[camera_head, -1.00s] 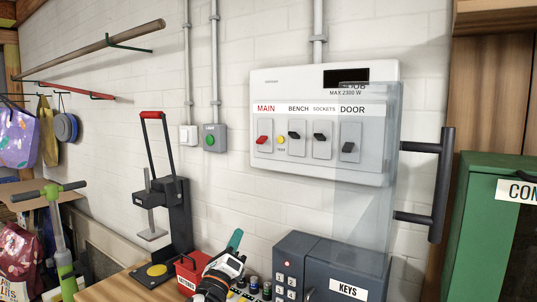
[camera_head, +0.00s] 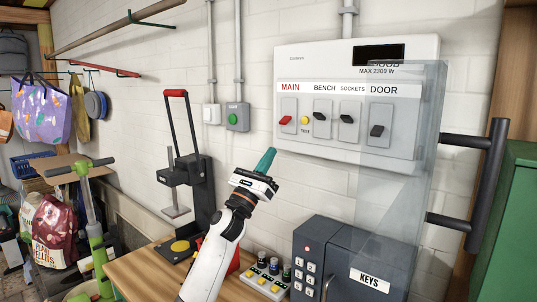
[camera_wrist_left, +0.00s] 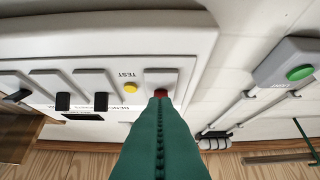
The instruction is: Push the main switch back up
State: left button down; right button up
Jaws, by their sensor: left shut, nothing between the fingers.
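The white switch panel (camera_head: 430,62) hangs on the brick wall. Its main switch (camera_head: 286,120) is a red lever under the MAIN label, in the lower half of its plate. My left gripper (camera_head: 267,158) has green fingers, shut and empty. In the head view it shows just below and left of the panel, lower than the red lever. In the left wrist view the green fingers (camera_wrist_left: 160,105) point at the red lever (camera_wrist_left: 161,93) and partly hide it. I cannot tell whether they touch. My right gripper is not in view.
Black levers, including the DOOR lever (camera_head: 377,130), and a yellow TEST button (camera_head: 305,120) sit beside it. A clear cover (camera_head: 405,140) stands open at the right. A green-button box (camera_head: 237,117) is left. A key safe (camera_head: 350,255) stands below.

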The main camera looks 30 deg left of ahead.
aim_at(289, 122)
pick_arm(q)
jog(key=p+x, duration=0.2)
jog(key=x, duration=0.5)
jog(key=shift+w+p, duration=0.1)
jog(key=shift+p, duration=0.2)
jog(key=shift+a+r+p, duration=0.1)
jog(key=shift+r+p, duration=0.1)
jog(key=shift+p, duration=0.2)
jog(key=shift+s+r+g, duration=0.1)
jog(key=shift+s+g, duration=0.15)
jog(key=shift+g, duration=0.15)
jog(key=shift+p, duration=0.5)
